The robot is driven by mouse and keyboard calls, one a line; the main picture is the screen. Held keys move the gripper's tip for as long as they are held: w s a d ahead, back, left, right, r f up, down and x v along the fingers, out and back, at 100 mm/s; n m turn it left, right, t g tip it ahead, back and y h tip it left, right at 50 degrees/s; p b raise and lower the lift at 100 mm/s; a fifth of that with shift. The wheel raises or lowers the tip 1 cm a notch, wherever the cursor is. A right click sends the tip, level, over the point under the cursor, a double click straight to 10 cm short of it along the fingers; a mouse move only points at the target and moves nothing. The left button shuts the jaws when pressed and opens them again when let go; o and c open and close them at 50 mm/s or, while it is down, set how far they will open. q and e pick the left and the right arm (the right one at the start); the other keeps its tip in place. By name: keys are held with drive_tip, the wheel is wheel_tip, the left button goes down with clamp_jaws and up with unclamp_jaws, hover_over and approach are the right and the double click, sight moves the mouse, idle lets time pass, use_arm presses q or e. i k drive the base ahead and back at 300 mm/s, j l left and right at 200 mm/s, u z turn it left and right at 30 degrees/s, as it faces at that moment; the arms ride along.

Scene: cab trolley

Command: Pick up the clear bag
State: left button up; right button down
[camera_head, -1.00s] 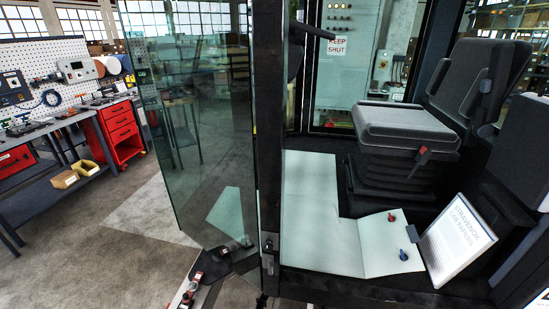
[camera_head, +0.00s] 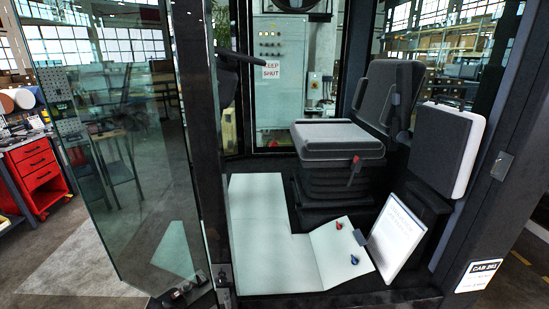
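I do not see a clear bag that I can identify for certain. A white, flat rectangular item (camera_head: 397,239) with faint grey print leans tilted at the right of the cab floor, below the seat. I cannot tell whether it is a clear bag holding papers or a plain panel. A small red item (camera_head: 339,225) and a small blue item (camera_head: 354,260) lie on the pale floor mat (camera_head: 265,235) to its left. Neither of my grippers can be made out in the view.
A dark seat (camera_head: 338,138) stands behind the mat. A glass door (camera_head: 140,150) stands open at the left, with a dark fitting (camera_head: 182,293) at its foot. The door post (camera_head: 205,150) and right frame (camera_head: 490,170) bound the opening. A red drawer cabinet (camera_head: 38,178) is far left.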

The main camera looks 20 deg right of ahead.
sight(397, 232)
drive_tip(key=z, duration=1.6)
drive_tip(key=i+l+u, duration=0.2)
drive_tip(key=l, duration=0.45)
drive_tip(key=i+l+u, duration=0.25)
drive_tip(key=l, duration=0.4)
drive_tip(key=i+l+u, duration=0.2)
drive_tip(key=l, duration=0.5)
drive_tip(key=l+u, duration=0.25)
drive_tip(key=l, duration=0.45)
drive_tip(key=i+l+u, duration=0.2)
drive_tip(key=l, duration=0.55)
drive_tip(key=k, duration=0.1)
